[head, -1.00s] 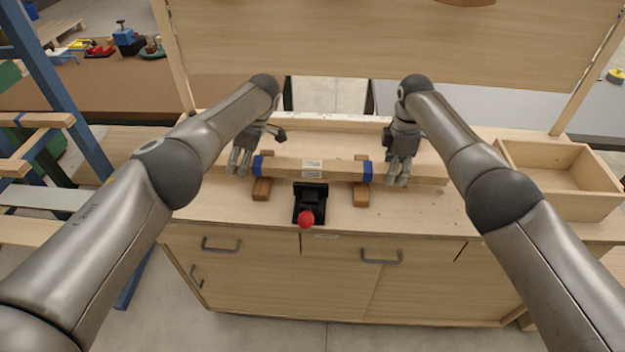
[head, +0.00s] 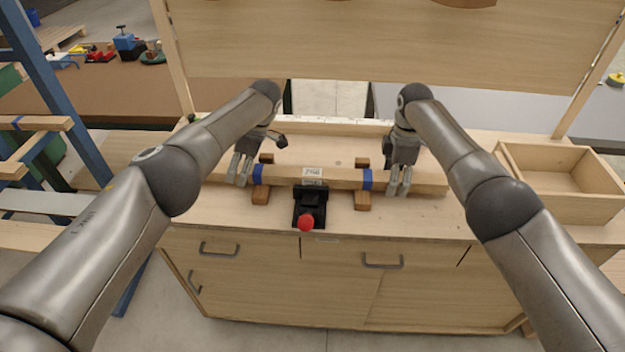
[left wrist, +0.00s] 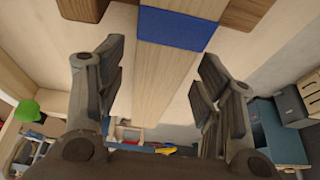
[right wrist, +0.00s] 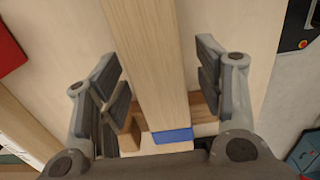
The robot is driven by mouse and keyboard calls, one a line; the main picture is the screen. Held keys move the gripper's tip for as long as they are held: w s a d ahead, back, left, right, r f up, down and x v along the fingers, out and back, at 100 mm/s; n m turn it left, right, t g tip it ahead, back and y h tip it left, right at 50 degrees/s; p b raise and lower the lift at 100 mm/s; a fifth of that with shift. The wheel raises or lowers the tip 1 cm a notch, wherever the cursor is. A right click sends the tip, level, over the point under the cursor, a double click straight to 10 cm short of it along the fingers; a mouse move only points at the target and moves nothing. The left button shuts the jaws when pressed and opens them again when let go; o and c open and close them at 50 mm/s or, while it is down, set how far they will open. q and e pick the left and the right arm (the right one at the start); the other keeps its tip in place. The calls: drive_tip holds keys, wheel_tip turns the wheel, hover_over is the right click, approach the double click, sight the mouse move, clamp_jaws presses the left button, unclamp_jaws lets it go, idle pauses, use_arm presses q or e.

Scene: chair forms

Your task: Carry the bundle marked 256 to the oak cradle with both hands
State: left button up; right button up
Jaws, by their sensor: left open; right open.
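The bundle (head: 337,178), a pale wooden bar with two blue bands and a white label, lies left to right across two brown wooden blocks (head: 260,195). The label digits are small but look like 256. Whether these blocks are the oak cradle I cannot tell. My left gripper (head: 239,175) is open at the bundle's left part; in the left wrist view the bundle (left wrist: 165,80) runs between its spread fingers. My right gripper (head: 398,187) is open at the right part; in the right wrist view the bundle (right wrist: 150,60) also passes between the fingers.
A black device with a red knob (head: 306,223) stands just in front of the bundle's middle. An open wooden box (head: 575,200) stands at the bench's right end. A raised wooden panel (head: 350,45) spans the back.

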use_arm(q)
drive_tip(key=v, duration=1.1)
use_arm(e)
wheel_tip(320, 180, up, 12)
use_arm(q)
drive_tip(key=shift+s, duration=0.1)
use_arm(e)
drive_tip(key=shift+s+f, duration=0.1)
